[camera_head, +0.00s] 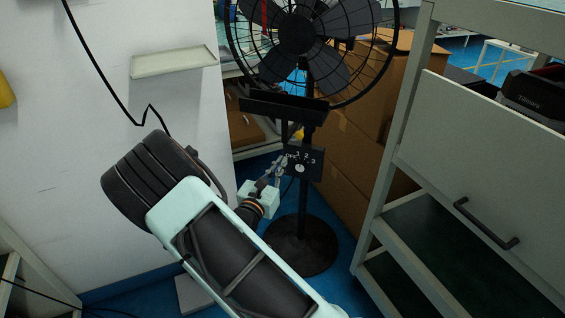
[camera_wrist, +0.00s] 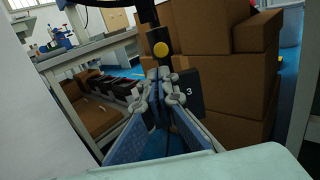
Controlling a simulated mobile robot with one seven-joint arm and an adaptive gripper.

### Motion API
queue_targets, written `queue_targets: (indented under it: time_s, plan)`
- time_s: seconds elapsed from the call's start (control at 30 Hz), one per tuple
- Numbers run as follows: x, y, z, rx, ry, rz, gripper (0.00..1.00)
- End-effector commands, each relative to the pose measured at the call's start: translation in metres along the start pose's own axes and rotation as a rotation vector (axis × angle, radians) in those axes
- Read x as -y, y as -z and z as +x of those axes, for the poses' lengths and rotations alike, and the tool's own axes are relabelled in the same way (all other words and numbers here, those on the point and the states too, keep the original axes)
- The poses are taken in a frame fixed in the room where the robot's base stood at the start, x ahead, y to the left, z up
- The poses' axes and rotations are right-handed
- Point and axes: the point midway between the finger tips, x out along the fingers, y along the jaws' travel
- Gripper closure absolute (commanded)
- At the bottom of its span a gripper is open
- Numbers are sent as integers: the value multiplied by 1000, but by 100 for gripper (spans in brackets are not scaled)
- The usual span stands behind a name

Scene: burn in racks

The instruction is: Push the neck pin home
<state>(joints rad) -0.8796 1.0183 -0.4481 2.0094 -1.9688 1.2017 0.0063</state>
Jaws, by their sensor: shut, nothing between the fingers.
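A black pedestal fan (camera_head: 297,33) stands on a round base (camera_head: 301,246) in the head view. Its dark pole carries a control box (camera_head: 304,164) marked 1, 2, 3; the box also shows in the wrist view (camera_wrist: 189,91). A round yellow knob (camera_wrist: 160,49) sits on the pole in the wrist view, and it may be the neck pin's head; how deep it sits I cannot tell. My gripper (camera_head: 282,163) is in front of the pole beside the control box. In the wrist view my gripper (camera_wrist: 160,80) is shut and empty, with its tips below the knob.
Stacked cardboard boxes (camera_head: 366,125) stand behind the fan. A grey rack (camera_head: 480,165) with a handled panel is on the right. A white wall (camera_head: 80,150) with a small ledge and a black cable is on the left. A workbench (camera_wrist: 88,52) shows in the wrist view.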

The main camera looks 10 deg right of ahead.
Motion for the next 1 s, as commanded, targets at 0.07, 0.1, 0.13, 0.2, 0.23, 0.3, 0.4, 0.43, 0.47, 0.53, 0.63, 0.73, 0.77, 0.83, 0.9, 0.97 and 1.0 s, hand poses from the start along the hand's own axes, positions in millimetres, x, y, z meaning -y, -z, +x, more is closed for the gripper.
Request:
queue_targets:
  time_s: [0.07, 0.1, 0.13, 0.2, 0.23, 0.3, 0.4, 0.43, 0.47, 0.53, 0.63, 0.73, 0.77, 0.83, 0.9, 0.97, 1.0]
  plan:
    - [2, 2, 18, 2, 4, 1, 100]
    - [2, 2, 27, 3, 4, 1, 100]
    - [2, 3, 33, 1, 4, 0, 100]
    - [2, 2, 49, 2, 5, 0, 100]
    - [2, 2, 55, 2, 4, 0, 100]
    - [2, 3, 70, 1, 4, 1, 100]
    - [1, 3, 87, 2, 3, 0, 100]
    - [1, 3, 92, 1, 3, 0, 100]
    - [2, 3, 96, 1, 3, -1, 100]
    - [1, 2, 104, 1, 1, -1, 100]
    - [1, 1, 111, 1, 2, -1, 100]
    - [1, 0, 115, 1, 1, -1, 100]
    - [1, 0, 115, 0, 1, -1, 100]
    - [1, 0, 115, 0, 1, -1, 100]
    - [1, 0, 115, 0, 1, -1, 100]
    - [1, 0, 115, 0, 1, -1, 100]
    - [1, 0, 115, 0, 1, -1, 100]
